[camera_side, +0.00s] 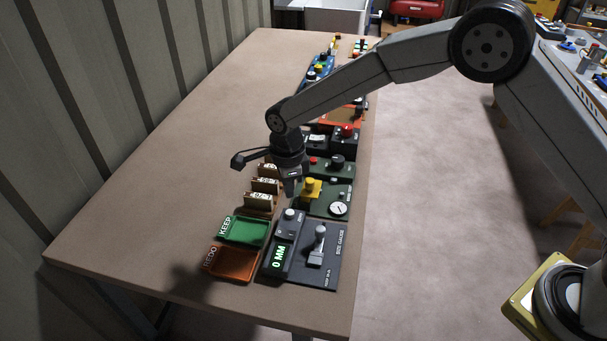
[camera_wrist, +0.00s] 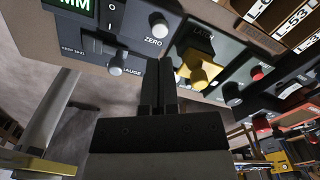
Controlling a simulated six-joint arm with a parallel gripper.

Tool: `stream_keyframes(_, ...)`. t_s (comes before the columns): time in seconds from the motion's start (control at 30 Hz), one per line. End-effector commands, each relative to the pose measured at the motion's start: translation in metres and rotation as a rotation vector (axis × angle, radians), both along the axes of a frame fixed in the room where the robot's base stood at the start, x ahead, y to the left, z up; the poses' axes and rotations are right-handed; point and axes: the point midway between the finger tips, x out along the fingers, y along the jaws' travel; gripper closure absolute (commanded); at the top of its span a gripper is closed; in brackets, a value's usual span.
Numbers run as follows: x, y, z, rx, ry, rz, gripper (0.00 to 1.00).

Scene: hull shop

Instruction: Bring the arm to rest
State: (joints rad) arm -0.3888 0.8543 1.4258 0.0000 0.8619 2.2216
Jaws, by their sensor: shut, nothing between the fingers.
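My gripper (camera_side: 290,188) hangs fingers-down above the bench, beside the yellow-knobbed panel and behind the size gauge in the side view. In the wrist view my gripper (camera_wrist: 158,82) shows its two dark fingers together, with nothing between them. My arm comes in from the right and bends down at the wrist. The size gauge (camera_side: 328,268) reads "0 MM" on its display. The yellow knob (camera_side: 311,188) is close to the fingers; whether they touch it cannot be told.
A green KEEP tray (camera_side: 244,230) and an orange REDO tray (camera_side: 231,263) lie at the near left of the gauge. Labelled racks (camera_side: 262,187) stand left of my gripper. Several control panels line the bench's right edge. The bench top (camera_side: 190,150) is clear on the left.

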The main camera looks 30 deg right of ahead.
Motion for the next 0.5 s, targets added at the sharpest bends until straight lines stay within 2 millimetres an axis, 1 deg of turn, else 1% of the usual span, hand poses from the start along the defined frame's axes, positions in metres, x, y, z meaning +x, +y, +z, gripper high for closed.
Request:
stream_keyframes(0.33, -0.0002, -0.0006, 0.0008, 0.0, 0.0, 0.003, 1.0)
stream_keyframes(0.5, -0.0021, -0.0077, 0.0052, 0.003, -0.008, 0.046, 1.0)
